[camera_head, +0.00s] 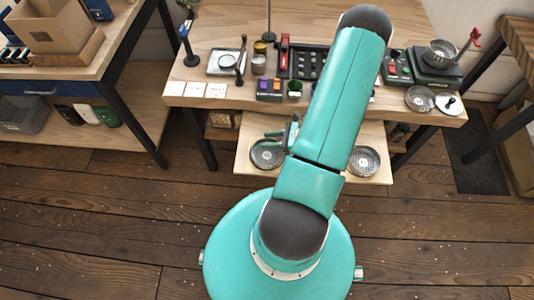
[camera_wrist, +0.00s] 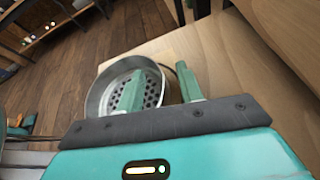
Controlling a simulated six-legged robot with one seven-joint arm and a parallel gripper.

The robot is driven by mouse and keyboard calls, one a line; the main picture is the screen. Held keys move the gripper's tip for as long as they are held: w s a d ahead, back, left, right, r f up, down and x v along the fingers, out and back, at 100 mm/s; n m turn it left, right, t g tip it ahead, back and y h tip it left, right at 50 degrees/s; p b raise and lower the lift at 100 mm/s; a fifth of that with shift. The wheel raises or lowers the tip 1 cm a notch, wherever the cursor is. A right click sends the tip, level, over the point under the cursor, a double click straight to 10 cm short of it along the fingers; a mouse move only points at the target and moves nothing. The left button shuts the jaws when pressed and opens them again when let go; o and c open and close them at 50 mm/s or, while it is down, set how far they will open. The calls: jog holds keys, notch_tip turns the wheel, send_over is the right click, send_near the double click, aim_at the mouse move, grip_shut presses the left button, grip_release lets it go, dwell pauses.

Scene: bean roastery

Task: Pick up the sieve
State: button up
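A round metal sieve (camera_wrist: 98,98) with a perforated bottom fills the middle of the wrist view. In the head view, a sieve (camera_head: 266,157) lies at the left of the pulled-out lower shelf, beside my gripper. My gripper (camera_wrist: 159,76) is open, with its two green fingers apart. In the wrist view, one finger overlaps the inside of the sieve and the other is beyond its right wall, so the rim lies between them. I cannot tell whether either finger touches it. My arm hides part of the shelf in the head view.
The lower wooden shelf (camera_head: 316,175) also holds another perforated round dish (camera_head: 364,162) at right. The worktop (camera_head: 235,103) above overhangs closely and carries tools, jars, a scale (camera_head: 433,68) and another perforated dish (camera_head: 420,99). The floor in front is clear.

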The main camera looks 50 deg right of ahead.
jog(key=shift+w, duration=0.1)
grip_shut()
jog(key=shift+r, duration=0.1)
